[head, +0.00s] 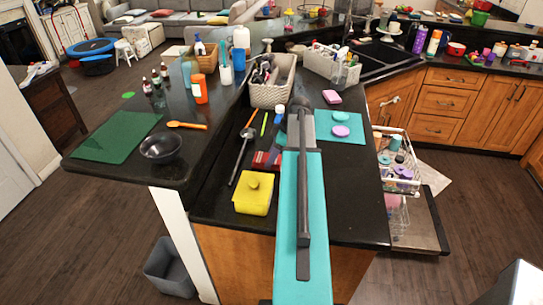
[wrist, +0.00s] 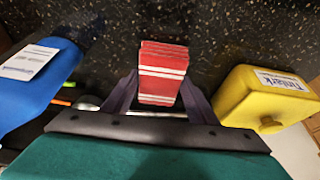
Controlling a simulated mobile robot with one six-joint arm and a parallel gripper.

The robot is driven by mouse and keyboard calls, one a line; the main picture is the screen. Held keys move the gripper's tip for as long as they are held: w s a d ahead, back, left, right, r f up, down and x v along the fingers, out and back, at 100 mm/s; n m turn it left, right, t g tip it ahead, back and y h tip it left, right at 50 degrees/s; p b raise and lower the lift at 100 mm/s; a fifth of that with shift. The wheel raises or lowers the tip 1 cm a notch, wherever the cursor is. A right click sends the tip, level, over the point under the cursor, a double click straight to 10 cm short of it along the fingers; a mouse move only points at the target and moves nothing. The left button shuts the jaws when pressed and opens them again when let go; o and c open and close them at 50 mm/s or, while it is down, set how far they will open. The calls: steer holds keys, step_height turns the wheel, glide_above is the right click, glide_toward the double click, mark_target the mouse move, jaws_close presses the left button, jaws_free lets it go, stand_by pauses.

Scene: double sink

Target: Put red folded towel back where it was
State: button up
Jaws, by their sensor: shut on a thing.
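The red folded towel (wrist: 163,72), with white stripes, is between the two dark fingers of my gripper (wrist: 160,88) in the wrist view. My gripper is shut on it. In the head view the red towel (head: 265,160) shows just left of my teal arm, which hides part of it and most of my gripper. It is over the dark counter, near the yellow box-shaped item. I cannot tell whether it touches the counter.
A yellow item with a knob (head: 254,192) stands close by; it also shows right in the wrist view (wrist: 262,98). A blue item with a white label (wrist: 40,75) is on the left. A ladle (head: 240,158) lies left of the towel, and a grey basket (head: 270,95) stands behind.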

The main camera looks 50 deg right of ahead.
steer(key=shift+f, duration=0.2)
steer(key=o, duration=0.9)
steer(key=shift+r, duration=0.15)
steer(key=shift+b+v, duration=2.15)
steer(key=shift+v, duration=3.9)
steer(key=shift+r, duration=0.1)
